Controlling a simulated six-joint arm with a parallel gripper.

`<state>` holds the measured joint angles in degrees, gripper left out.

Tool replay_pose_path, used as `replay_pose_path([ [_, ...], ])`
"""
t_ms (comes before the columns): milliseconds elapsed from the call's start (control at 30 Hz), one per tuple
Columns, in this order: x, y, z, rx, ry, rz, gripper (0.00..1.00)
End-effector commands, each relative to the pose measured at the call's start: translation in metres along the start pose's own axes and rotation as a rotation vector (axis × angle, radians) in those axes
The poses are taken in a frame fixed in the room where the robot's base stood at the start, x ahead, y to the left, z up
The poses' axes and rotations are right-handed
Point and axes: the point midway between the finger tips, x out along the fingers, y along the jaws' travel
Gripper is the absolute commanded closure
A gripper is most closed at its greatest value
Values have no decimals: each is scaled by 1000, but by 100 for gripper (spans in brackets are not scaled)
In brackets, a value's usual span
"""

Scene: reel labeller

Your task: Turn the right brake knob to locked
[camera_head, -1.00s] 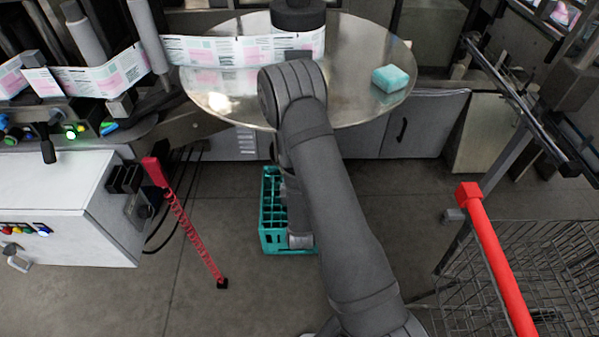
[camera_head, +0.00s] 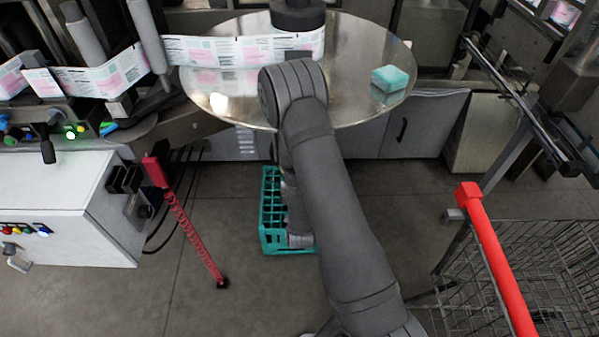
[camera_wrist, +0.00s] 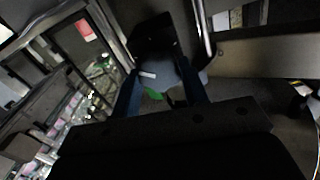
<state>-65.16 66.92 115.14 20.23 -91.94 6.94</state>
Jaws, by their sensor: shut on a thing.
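In the wrist view, my gripper (camera_wrist: 162,82) has its two dark blue fingers on either side of a grey rounded knob (camera_wrist: 168,70). The fingers are shut on it. A short white mark (camera_wrist: 147,75) shows on the knob's left part, and a green patch (camera_wrist: 153,93) shows below it, between the fingers. The picture is dark, so the knob's exact angle and any label are hard to read. In the head view, my arm hides the gripper and the knob.
A round metal table (camera_head: 225,95) bears a teal block (camera_head: 390,78). A label web (camera_head: 225,50) runs along its far side. A teal crate (camera_head: 270,238) stands on the floor beside my arm. A wire cart (camera_head: 540,265) with a red handle (camera_head: 490,245) is at right.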

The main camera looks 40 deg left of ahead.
Motion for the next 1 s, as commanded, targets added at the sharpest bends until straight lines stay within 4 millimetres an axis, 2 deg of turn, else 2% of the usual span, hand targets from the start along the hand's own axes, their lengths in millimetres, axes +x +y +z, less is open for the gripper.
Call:
replay_pose_path([
  [1000, 0, 2, 1, 930, -2, -3, 83],
])
